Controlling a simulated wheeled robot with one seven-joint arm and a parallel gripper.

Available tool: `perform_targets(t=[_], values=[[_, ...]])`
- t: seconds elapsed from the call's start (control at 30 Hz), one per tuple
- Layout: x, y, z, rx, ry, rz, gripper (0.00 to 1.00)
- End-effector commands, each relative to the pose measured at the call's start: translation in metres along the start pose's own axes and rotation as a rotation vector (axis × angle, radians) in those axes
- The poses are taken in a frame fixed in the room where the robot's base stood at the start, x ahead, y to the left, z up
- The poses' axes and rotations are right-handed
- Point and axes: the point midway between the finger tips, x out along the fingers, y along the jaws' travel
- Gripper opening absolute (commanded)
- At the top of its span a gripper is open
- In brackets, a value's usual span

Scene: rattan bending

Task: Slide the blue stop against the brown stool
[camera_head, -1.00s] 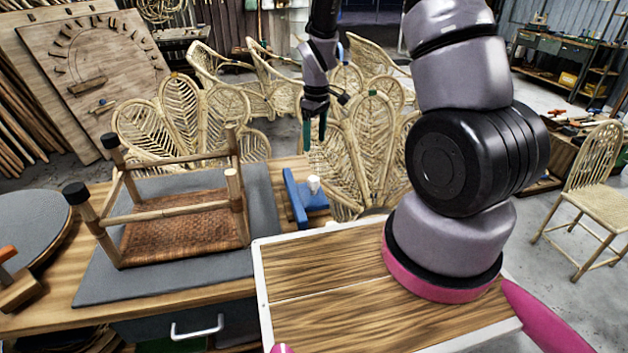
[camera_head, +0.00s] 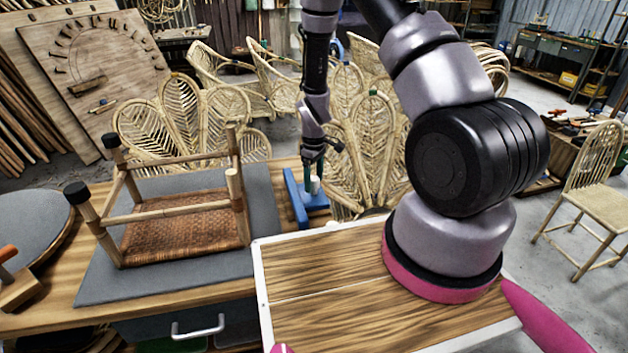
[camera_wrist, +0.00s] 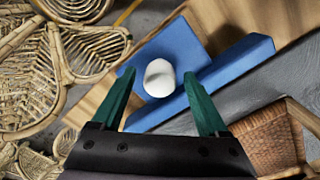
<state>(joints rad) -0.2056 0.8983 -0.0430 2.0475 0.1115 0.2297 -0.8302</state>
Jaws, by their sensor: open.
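The blue stop (camera_head: 296,198) sits on the workbench just right of the grey mat, with a white knob (camera_head: 315,185) on its base. The brown stool (camera_head: 176,232) lies upturned on the mat, its woven seat down and legs up. There is a gap between the stop and the stool. My gripper (camera_head: 313,176) is open, low over the stop at the knob. In the wrist view, the green fingers (camera_wrist: 155,95) stand apart on either side of the white knob (camera_wrist: 159,78), and the stop's blue bar (camera_wrist: 235,62) runs beyond the right finger. Contact with the knob cannot be told.
The grey mat (camera_head: 110,287) covers much of the workbench. A round grey disc (camera_head: 30,225) and an orange-handled tool (camera_head: 8,253) are at the left. Rattan chairs (camera_head: 370,150) stand close behind the bench. A wooden board top (camera_head: 330,305) is in front.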

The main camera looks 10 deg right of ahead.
Motion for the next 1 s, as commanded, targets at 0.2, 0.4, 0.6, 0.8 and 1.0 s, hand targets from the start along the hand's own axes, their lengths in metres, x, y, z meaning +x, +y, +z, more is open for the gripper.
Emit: perform_targets(t=[0.2,0.4,0.6,0.8,1.0], values=[[0.0027,0.0001,0.0001,0.000,0.000,0.000,0.77],[0.0024,0.0001,0.0002,0.000,0.000,0.000,0.35],[0.0023,0.0001,0.0003,0.000,0.000,0.000,0.00],[0.0022,0.0001,0.0004,0.000,0.000,0.000,0.00],[0.0021,0.0002,0.0005,0.001,-0.001,0.000,0.00]])
